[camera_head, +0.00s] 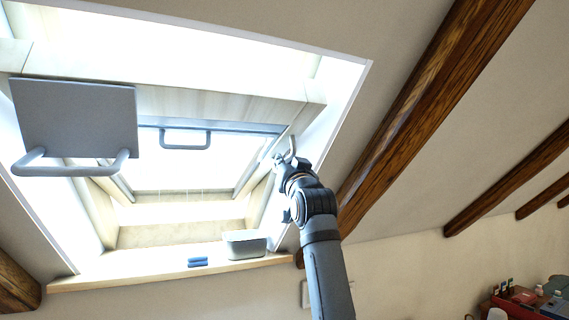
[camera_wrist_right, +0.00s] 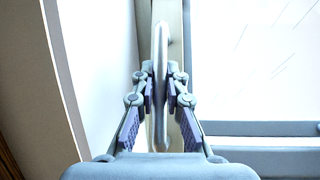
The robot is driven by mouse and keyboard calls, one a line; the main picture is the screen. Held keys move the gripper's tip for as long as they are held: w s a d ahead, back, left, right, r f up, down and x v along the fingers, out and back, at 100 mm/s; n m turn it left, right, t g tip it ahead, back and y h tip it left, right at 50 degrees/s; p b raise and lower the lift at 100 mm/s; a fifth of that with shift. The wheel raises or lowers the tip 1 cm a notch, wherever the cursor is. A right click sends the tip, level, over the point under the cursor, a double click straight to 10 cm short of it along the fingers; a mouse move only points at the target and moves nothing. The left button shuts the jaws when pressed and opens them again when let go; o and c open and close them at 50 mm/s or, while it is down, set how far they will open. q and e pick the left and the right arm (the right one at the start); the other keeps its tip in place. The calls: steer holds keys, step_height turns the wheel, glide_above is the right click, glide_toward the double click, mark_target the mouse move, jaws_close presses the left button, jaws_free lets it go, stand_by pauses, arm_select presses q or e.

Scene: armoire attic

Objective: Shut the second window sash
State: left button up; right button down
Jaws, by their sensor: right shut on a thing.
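A slanted roof window is in the upper left of the head view. Its sash (camera_head: 228,163) has a grey frame, bright glass and a grey pull handle (camera_head: 185,147) on its upper bar. A pale curved handle (camera_head: 293,146) stands at the right side of the window opening. My right gripper (camera_head: 284,162) is there, shut on this handle. In the right wrist view the handle (camera_wrist_right: 161,45) is a slim upright bar between the purple-padded fingers of my right gripper (camera_wrist_right: 160,88). My left gripper is not in view.
A grey panel (camera_head: 75,112) with a bar handle (camera_head: 70,170) hangs at the window's left. The wooden sill (camera_head: 120,274) holds a grey container (camera_head: 245,244) and a small blue item (camera_head: 198,262). Dark beams (camera_head: 420,110) cross the sloped ceiling at right.

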mark_target(287, 142)
steer(key=shift+g, duration=0.8)
step_height(287, 142, up, 5)
steer(key=p, duration=0.6)
steer(key=shift+r, duration=0.2)
steer(key=r+p, duration=0.1)
steer(key=p, duration=0.1)
steer(key=w+r+g+p, duration=0.1)
steer(key=p, duration=0.1)
steer(key=r+p, duration=0.1)
steer(key=p, duration=0.1)
steer(key=shift+w+a+r+n+g+h+p, duration=0.2)
steer(key=shift+w+n+g+h+p, duration=0.1)
steer(key=shift+n+g, duration=0.1)
steer(key=shift+w+a+f, duration=0.1)
steer(key=shift+w, duration=0.05)
steer(key=shift+f+g, duration=0.1)
steer(key=shift+g, duration=0.2)
steer(key=shift+f, duration=0.1)
steer(key=c, duration=1.4)
jaws_free()
steer(key=shift+o, duration=0.2)
